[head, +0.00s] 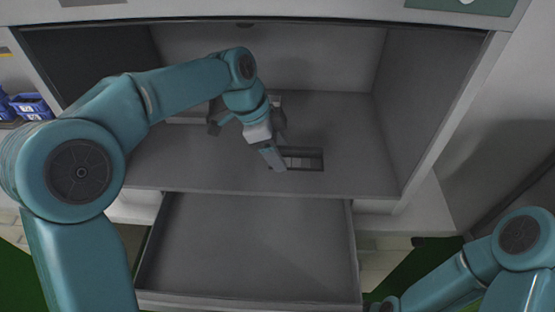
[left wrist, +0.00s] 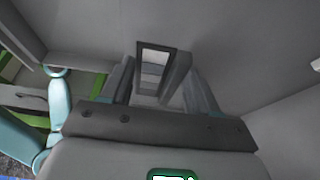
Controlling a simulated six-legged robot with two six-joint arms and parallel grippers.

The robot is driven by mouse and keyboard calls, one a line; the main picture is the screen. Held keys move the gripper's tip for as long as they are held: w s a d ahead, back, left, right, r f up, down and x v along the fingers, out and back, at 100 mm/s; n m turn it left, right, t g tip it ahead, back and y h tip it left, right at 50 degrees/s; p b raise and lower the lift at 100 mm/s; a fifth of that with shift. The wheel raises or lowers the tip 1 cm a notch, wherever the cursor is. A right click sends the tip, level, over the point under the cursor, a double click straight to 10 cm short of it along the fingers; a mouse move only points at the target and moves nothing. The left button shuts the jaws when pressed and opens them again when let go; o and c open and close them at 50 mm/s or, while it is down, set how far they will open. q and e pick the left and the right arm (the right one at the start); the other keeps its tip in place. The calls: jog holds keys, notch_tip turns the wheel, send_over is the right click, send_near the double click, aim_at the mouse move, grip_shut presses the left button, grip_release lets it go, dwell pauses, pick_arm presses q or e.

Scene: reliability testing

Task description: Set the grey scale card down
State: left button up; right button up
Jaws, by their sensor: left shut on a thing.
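The grey scale card (head: 304,158) is a small dark-framed strip with patches of grey. In the head view it is at the front part of the cabinet's inner floor, just right of my left fingers. My left gripper (head: 274,156) reaches down into the cabinet and is shut on the card. In the left wrist view the card (left wrist: 153,68) stands out between the fingertips of the left gripper (left wrist: 152,85). I cannot tell whether the card touches the floor under it. My right gripper is not in view; only part of my right arm shows at the lower right.
The open cabinet has a grey floor (head: 350,180), a back wall and a right side wall (head: 430,100). An empty drawer (head: 250,245) is pulled out below its front edge. Blue bins (head: 32,105) stand outside at the far left. The cabinet floor right of the card is clear.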

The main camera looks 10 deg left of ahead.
pick_arm(q)
notch_tip(320, 180, down, 4)
jog(key=shift+w+f+b, duration=0.1)
jog(key=shift+b, duration=0.2)
jog(key=shift+w+f, duration=0.1)
jog(key=shift+w, duration=0.05)
jog(key=shift+f, duration=0.1)
jog(key=o, duration=1)
jog(key=shift+r, duration=0.35)
jog(key=p+v, duration=0.1)
jog(key=v, duration=0.6)
jog(key=shift+a+r, duration=0.1)
jog(key=shift+a, duration=0.05)
